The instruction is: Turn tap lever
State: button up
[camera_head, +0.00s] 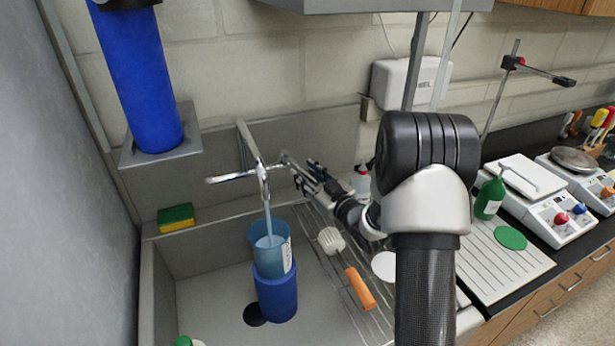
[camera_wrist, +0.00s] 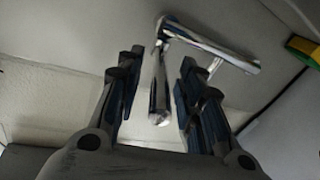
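A chrome tap (camera_head: 262,180) stands at the back of the sink, and water runs from its spout. One lever (camera_head: 228,177) points left; another (camera_head: 286,159) points right toward my gripper (camera_head: 303,174). In the wrist view, my gripper (camera_wrist: 160,78) is open, with dark fingers on both sides of a chrome lever (camera_wrist: 160,95). The lever shows between the fingers, with gaps on each side; I cannot tell how deep it lies. Another chrome tap part (camera_wrist: 225,50) extends to the right there. My arm hides the area right of the tap in the head view.
The water falls into a clear blue cup (camera_head: 270,258) on a blue stand (camera_head: 277,297) in the sink (camera_head: 210,300). A sponge (camera_head: 175,217) lies on the left ledge. A wire rack (camera_head: 318,250) holds a white-headed, orange-handled brush (camera_head: 360,288). A bottle (camera_head: 361,180) stands behind my arm.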

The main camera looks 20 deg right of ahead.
jog(key=shift+c, duration=0.4)
grip_shut()
dwell(0.4)
